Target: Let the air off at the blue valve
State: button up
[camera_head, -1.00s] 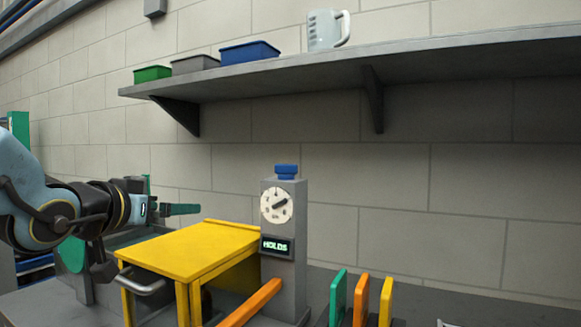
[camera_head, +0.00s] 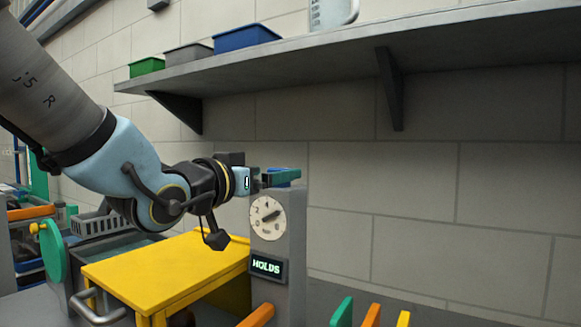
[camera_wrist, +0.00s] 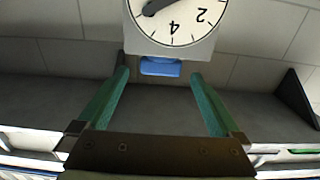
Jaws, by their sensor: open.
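The blue valve (camera_wrist: 160,67) is a small cap on top of a grey post (camera_head: 291,235). The post carries a white dial gauge (camera_head: 268,218) with a dark needle and a small display (camera_head: 267,266) reading HOLDS. My gripper (camera_head: 284,176) is level with the post's top, its green fingers spread. In the head view the fingers largely hide the valve. In the wrist view the valve sits between the two fingertips (camera_wrist: 160,76), with a gap on each side, and the gauge appears upside down. Nothing is gripped.
A yellow stand (camera_head: 165,270) is left of the post, below my arm. An orange bar (camera_head: 258,316) extends from the post's foot. Green, orange and yellow upright plates (camera_head: 371,315) stand at lower right. A shelf (camera_head: 300,55) with bins (camera_head: 245,38) and a jug is above.

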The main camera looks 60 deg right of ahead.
jog(key=d+p, duration=0.2)
jog(key=d, duration=0.5)
jog(key=shift+w, duration=0.1)
jog(key=c, duration=1.4)
